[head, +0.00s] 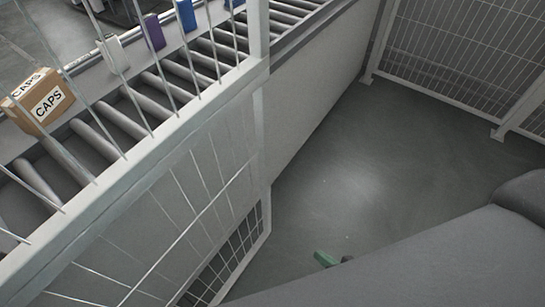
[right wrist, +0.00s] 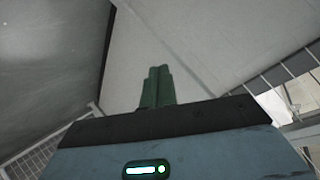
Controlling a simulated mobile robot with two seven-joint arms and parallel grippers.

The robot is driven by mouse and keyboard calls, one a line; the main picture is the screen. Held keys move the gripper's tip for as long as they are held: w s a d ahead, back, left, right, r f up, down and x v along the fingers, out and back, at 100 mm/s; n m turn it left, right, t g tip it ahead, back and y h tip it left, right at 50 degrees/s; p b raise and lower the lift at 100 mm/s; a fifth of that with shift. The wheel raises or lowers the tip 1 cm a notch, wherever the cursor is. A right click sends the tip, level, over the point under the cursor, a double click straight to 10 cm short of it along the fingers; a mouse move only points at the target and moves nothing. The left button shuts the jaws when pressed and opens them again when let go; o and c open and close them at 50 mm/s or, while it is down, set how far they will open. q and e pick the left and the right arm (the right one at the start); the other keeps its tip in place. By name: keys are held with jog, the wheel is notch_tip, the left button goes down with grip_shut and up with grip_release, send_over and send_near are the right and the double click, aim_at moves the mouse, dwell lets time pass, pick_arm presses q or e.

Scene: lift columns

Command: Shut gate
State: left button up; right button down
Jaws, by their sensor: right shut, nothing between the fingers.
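A white-framed wire panel (head: 185,125), which looks like the gate, fills the left of the head view, seen from above. Its lower mesh (head: 232,250) reaches down toward the floor. I cannot tell from this view whether it is latched or ajar. The green tip of my right gripper (head: 325,258) shows low in the middle of the head view, right of the panel's lower edge and apart from it in the picture. The rest of it is hidden behind my arm. In the right wrist view its green fingers (right wrist: 157,88) are together and empty. My left gripper is out of view.
More mesh fencing (head: 470,50) stands at the back right. The grey floor (head: 370,150) between is clear.

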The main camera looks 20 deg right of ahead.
jog(key=w+d+r+m+t+y+b, duration=0.15)
jog(key=w+m+b, duration=0.25)
jog(key=w, duration=0.4)
jog(key=w+d+r+m+t+b, duration=0.2)
jog(key=w+m+t+b, duration=0.15)
jog(key=w, duration=0.45)
jog(key=w+d+r+m+t+b, duration=0.1)
jog(key=w+m+b, duration=0.25)
jog(key=w, duration=0.45)
jog(key=b+x, duration=0.1)
jog(key=x, duration=0.9)
jog(key=s+a, duration=0.1)
jog(key=s+a+p, duration=0.1)
jog(key=a, duration=0.1)
jog(key=shift+s+a+r+n, duration=0.1)
jog(key=shift+s+n, duration=0.05)
jog(key=shift+n, duration=0.15)
